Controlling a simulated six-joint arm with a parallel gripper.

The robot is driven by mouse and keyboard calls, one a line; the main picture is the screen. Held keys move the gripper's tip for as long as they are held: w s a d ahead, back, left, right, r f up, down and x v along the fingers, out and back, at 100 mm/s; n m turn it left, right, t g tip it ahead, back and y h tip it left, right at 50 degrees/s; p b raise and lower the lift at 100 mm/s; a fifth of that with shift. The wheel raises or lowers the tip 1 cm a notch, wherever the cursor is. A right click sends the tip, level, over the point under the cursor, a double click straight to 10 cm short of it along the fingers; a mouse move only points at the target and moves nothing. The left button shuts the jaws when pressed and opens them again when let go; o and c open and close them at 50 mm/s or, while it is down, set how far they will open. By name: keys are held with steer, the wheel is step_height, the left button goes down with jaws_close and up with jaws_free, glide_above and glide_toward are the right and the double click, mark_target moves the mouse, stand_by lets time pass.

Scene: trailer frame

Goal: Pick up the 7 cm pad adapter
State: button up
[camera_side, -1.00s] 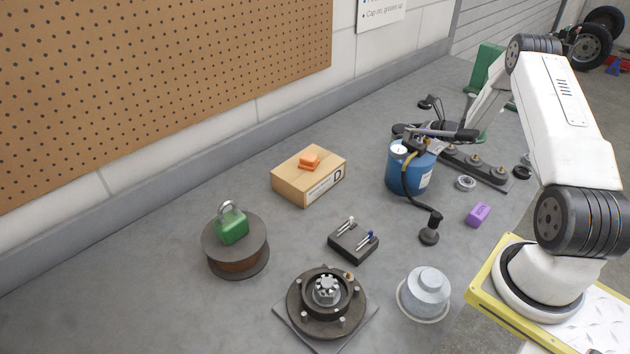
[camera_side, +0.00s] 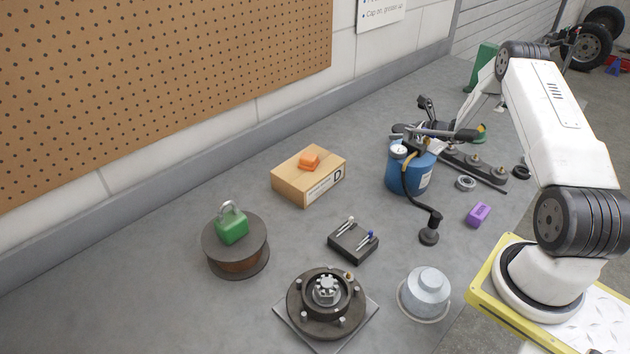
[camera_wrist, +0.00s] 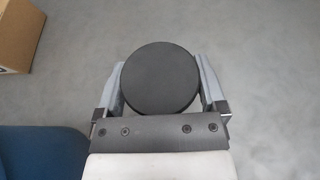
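My gripper (camera_wrist: 160,82) shows in the wrist view with its two grey fingers closed on opposite sides of a dark round disc, which looks like the pad adapter (camera_wrist: 160,77). The disc's flat face is towards the camera, and plain grey bench shows around it. Its size cannot be read. In the side view my wrist is behind and above the blue tank, and the fingers are hard to make out there. A dark rail (camera_side: 487,175) with several round pads (camera_side: 473,160) lies right of the tank, partly hidden by it.
The blue tank (camera_side: 410,175) with gauge and hose stands close below my wrist. A cardboard box (camera_side: 308,178) with an orange block is to its left. A purple block (camera_side: 478,214), metal ring (camera_side: 465,183), hub (camera_side: 326,305) and spool (camera_side: 235,255) are around. Bench between box and tank is clear.

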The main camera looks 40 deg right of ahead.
mark_target(402, 128)
jaws_close()
steer(key=shift+r, duration=0.1)
steer(key=shift+r, duration=5)
